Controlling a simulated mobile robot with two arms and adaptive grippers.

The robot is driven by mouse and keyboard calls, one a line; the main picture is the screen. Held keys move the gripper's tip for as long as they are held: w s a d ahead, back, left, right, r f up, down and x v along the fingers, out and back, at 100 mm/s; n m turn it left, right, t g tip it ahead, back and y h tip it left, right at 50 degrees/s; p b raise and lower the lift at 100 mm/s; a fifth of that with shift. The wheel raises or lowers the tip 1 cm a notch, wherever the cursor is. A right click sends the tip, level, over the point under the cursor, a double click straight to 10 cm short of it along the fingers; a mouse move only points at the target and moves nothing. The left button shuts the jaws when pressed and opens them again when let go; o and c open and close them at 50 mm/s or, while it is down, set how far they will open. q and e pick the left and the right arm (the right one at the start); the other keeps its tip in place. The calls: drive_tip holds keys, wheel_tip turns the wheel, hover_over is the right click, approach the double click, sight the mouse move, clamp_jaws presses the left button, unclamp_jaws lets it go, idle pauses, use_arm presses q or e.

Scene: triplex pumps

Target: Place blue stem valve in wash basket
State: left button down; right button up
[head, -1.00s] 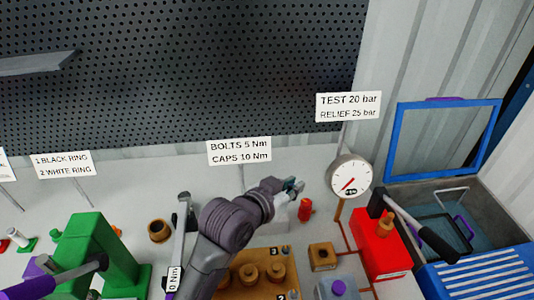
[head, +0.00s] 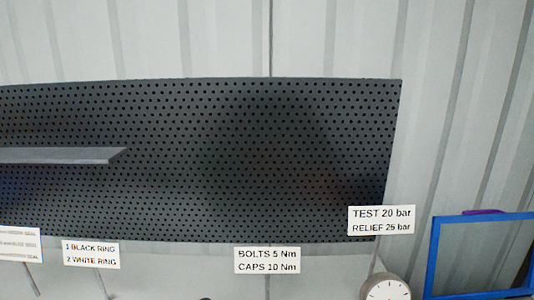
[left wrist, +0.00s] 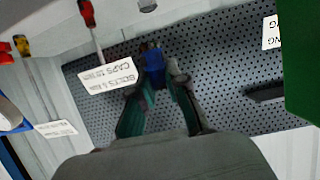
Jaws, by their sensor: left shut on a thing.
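In the left wrist view my left gripper (left wrist: 158,78) is shut on a blue piece (left wrist: 154,62), which appears to be the blue stem valve. It sits between the two dark green fingers, held in front of the perforated panel. Much of the valve is hidden by the fingers. The head view is tilted up to the wall, and neither the valve nor my grippers can be made out there. The wash basket is not visible in the current views. My right gripper is not in view.
The head view shows the perforated panel (head: 200,160), a grey shelf (head: 60,155), a blue lid frame (head: 480,220) at right and a gauge (head: 387,290) at the lower edge. The left wrist view shows a sign (left wrist: 106,77) beside the fingers and a green block (left wrist: 300,60).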

use_arm(q)
drive_tip(key=w+d+m+g+h, duration=0.2)
drive_tip(key=d+m+h, duration=0.2)
drive_tip(key=d, duration=1)
drive_tip(key=w+d+m+g+h, duration=0.2)
drive_tip(key=d+m+h, duration=0.2)
drive_tip(key=d, duration=1.1)
drive_tip(key=shift+w+m+h, duration=0.2)
drive_tip(key=shift+m+h, duration=0.1)
drive_tip(key=shift+h, duration=0.3)
drive_tip(key=w+a+f, duration=0.1)
drive_tip(key=a+f, duration=0.1)
drive_tip(key=a, duration=0.1)
drive_tip(key=w+a+f+p, duration=0.1)
drive_tip(key=a+f, duration=0.1)
drive_tip(key=a, duration=0.2)
drive_tip(key=w+a+f, duration=0.1)
drive_tip(key=a+f, duration=0.1)
drive_tip(key=a, duration=0.2)
drive_tip(key=shift+w+a+f+p, duration=0.1)
drive_tip(key=shift+f+p, duration=0.25)
drive_tip(key=shift+f, duration=0.05)
wheel_tip(320, 180, down, 4)
drive_tip(key=shift+a+r+p, duration=0.1)
drive_tip(key=shift+r+p, duration=0.15)
drive_tip(key=shift+p, duration=0.35)
drive_tip(key=shift+f, duration=0.15)
drive_tip(key=shift+f, duration=0.1)
